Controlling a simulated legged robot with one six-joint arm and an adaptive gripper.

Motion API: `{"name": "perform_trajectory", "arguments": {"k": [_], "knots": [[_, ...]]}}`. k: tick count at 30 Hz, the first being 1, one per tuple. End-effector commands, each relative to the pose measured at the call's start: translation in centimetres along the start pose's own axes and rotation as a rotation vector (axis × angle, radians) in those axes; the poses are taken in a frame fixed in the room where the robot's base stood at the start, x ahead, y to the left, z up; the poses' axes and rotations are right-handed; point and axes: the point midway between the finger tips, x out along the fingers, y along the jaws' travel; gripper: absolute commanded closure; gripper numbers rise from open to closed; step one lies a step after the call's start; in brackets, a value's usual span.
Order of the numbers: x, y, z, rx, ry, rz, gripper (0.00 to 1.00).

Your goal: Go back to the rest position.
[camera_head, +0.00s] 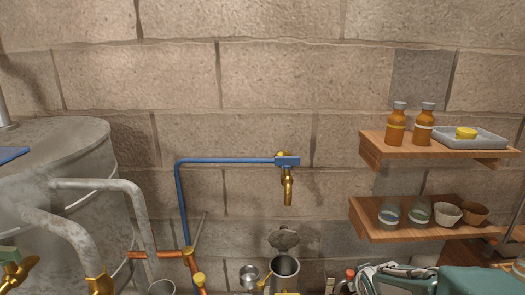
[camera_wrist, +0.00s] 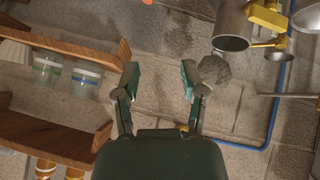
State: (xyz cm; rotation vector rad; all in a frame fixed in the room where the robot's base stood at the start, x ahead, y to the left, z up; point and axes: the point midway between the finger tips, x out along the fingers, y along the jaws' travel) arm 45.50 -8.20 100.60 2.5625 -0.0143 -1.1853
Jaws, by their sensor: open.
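My gripper (camera_wrist: 160,82) is open in the wrist view, with its two fingers spread apart and nothing between them. The wrist picture looks upside down, with the shelves at left and the metal vessel at upper right. In the head view my arm (camera_head: 483,280) reaches in from the lower right, below the shelves. My gripper (camera_head: 362,279) is at its left end, low in the picture, to the right of the grey metal jug (camera_head: 286,274). The head view does not show its fingers clearly.
Two wooden shelves, the upper (camera_head: 400,148) and the lower (camera_head: 400,232), hold bottles, a tray, jars and small bowls. A blue pipe (camera_head: 225,161) ends in a brass tap (camera_head: 288,185). A large metal tank (camera_head: 65,150) with pipes stands at left.

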Motion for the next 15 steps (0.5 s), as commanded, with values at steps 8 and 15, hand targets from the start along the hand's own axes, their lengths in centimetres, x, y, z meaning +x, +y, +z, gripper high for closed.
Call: {"name": "perform_trajectory", "arguments": {"k": [8, 15], "knots": [[-6.6, -1.1, 0.4, 0.085, -0.055, 0.001, 0.46], [-12.0, -2.7, 1.8, 0.157, -0.106, -0.029, 0.46]]}}
